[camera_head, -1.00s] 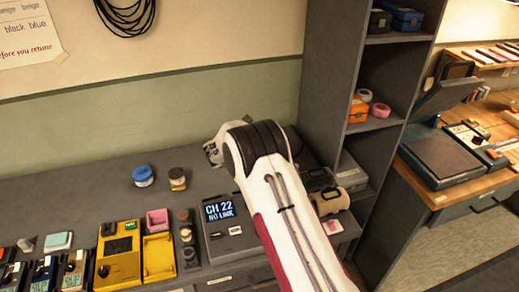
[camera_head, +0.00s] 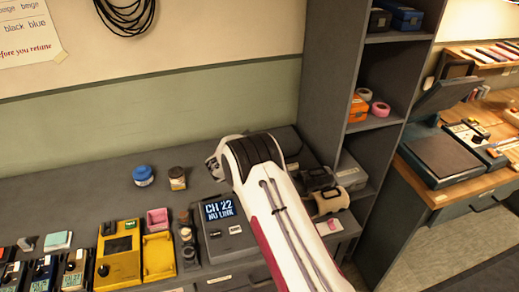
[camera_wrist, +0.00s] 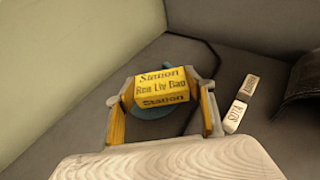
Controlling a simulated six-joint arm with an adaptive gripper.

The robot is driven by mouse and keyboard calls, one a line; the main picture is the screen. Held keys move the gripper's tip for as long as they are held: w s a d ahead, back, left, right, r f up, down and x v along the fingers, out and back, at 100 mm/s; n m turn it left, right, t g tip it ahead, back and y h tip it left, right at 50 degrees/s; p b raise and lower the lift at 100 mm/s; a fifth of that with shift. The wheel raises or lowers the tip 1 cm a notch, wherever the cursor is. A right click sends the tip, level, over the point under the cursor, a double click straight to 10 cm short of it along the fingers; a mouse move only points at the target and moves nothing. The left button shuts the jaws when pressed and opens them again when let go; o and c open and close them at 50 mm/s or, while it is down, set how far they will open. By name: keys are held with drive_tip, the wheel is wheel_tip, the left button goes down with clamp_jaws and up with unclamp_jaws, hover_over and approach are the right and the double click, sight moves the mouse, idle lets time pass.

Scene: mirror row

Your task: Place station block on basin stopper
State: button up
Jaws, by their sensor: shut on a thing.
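The yellow station block (camera_wrist: 160,86), with dark lettering, is held between the fingers of my gripper (camera_wrist: 165,92) in the wrist view. A flat blue-grey disc (camera_wrist: 152,113), which looks like the basin stopper, lies on the grey bench top just beneath and behind the block, partly hidden by it. I cannot tell whether block and disc touch. In the head view my arm hides the gripper, block and disc.
In the head view a CH 22 display unit (camera_head: 222,225) stands left of my arm. A grey shelf unit (camera_head: 330,95) rises to the right.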

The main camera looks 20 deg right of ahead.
drive_tip(key=shift+f, duration=0.55)
drive_tip(key=shift+f, duration=0.1)
drive_tip(key=o, duration=1.1)
drive_tip(key=shift+s+a+r, duration=0.3)
drive_tip(key=shift+a, duration=0.1)
drive_tip(key=shift+v, duration=5.45)
drive_tip(key=shift+s+f, duration=0.1)
